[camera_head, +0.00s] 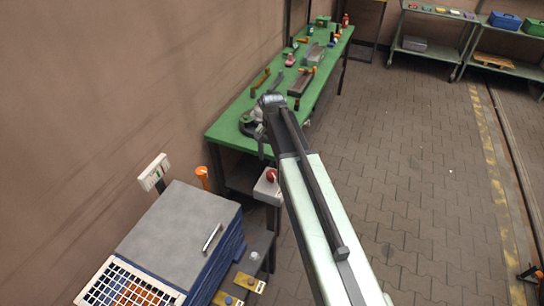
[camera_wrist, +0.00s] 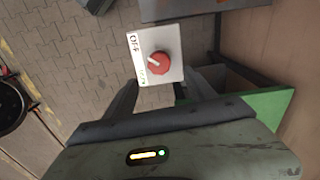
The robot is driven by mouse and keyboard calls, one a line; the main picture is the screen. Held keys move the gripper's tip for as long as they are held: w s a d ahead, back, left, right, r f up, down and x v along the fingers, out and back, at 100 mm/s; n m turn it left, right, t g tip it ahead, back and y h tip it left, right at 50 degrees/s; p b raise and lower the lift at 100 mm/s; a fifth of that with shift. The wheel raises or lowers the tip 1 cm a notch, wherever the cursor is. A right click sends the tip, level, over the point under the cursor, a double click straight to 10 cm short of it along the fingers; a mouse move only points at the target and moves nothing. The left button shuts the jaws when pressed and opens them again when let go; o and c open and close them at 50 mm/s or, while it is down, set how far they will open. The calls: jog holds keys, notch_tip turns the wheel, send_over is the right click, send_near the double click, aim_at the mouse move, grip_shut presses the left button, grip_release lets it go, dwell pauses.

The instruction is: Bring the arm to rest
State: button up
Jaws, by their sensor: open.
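My arm reaches up and away across the head view, and its far end stands in front of the near end of the green workbench (camera_head: 228,127). In the wrist view my gripper (camera_wrist: 160,95) is open, its two dark fingers apart with nothing between them that I can see held. A pale switch box (camera_wrist: 172,72) with a red rotary knob (camera_wrist: 157,63) and an "OFF" label shows beyond the fingers. The switch box also shows in the head view (camera_head: 262,188), just left of my arm. I cannot tell how far the fingers are from it.
A grey-lidded blue cabinet (camera_head: 180,225) and a white grid basket (camera_head: 125,285) stand at lower left, near an orange-topped post (camera_head: 203,175). Tools lie on the workbench. Shelves (camera_head: 430,50) with a blue box (camera_head: 505,20) stand at the back right. The paved floor (camera_head: 420,150) right of my arm is clear.

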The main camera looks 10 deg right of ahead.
jog(key=s+f+n+b, duration=0.2)
jog(key=s+n, duration=0.4)
jog(key=s, duration=0.8)
jog(key=shift+s+a+f, duration=0.2)
jog(key=shift+s+a, duration=0.1)
jog(key=shift+a, duration=0.15)
